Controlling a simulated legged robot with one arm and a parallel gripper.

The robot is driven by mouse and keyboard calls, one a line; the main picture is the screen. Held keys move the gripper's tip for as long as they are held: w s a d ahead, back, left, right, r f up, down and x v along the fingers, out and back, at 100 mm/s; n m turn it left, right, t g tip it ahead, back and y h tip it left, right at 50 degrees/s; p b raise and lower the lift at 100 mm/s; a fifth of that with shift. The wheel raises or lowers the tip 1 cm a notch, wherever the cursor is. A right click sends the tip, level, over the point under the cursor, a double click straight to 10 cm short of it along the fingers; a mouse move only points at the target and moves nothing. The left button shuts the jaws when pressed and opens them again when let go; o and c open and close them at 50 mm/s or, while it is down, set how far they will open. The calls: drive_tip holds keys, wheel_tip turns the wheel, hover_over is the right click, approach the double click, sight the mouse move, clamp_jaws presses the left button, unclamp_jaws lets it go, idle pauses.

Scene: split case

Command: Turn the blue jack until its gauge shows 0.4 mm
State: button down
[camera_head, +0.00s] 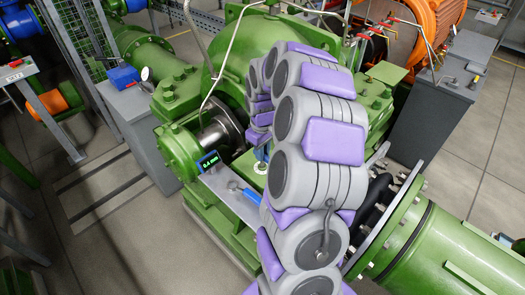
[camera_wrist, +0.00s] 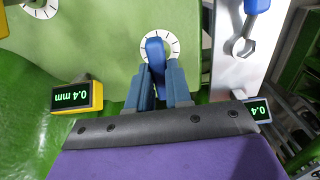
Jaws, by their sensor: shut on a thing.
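The blue jack (camera_wrist: 154,52) stands in the middle of a white dial ring (camera_wrist: 174,45) with black marks, on a green casing. My gripper (camera_wrist: 157,75) is shut on the blue jack, with a finger on each side of it. A blue-framed gauge (camera_head: 208,162) reads 0.4 mm in the head view; it also shows at the right of the wrist view (camera_wrist: 260,110), upside down, reading 0.4 mm.
A yellow gauge (camera_wrist: 76,97) left of my gripper also reads 0.4 mm, upside down. A blue-handled wrench (camera_wrist: 242,40) lies on a metal strip (camera_wrist: 228,75) at the right. Another white dial (camera_wrist: 40,8) is at the top left. Green pipework (camera_head: 450,240) flanks my arm.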

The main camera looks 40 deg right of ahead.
drive_tip(key=shift+w+r, duration=0.1)
drive_tip(key=shift+w, duration=0.05)
drive_tip(key=c, duration=1.2)
unclamp_jaws()
drive_tip(key=shift+w+d, duration=0.1)
drive_tip(key=shift+o, duration=0.8)
wheel_tip(320, 180, up, 17)
drive_tip(key=p, duration=0.2)
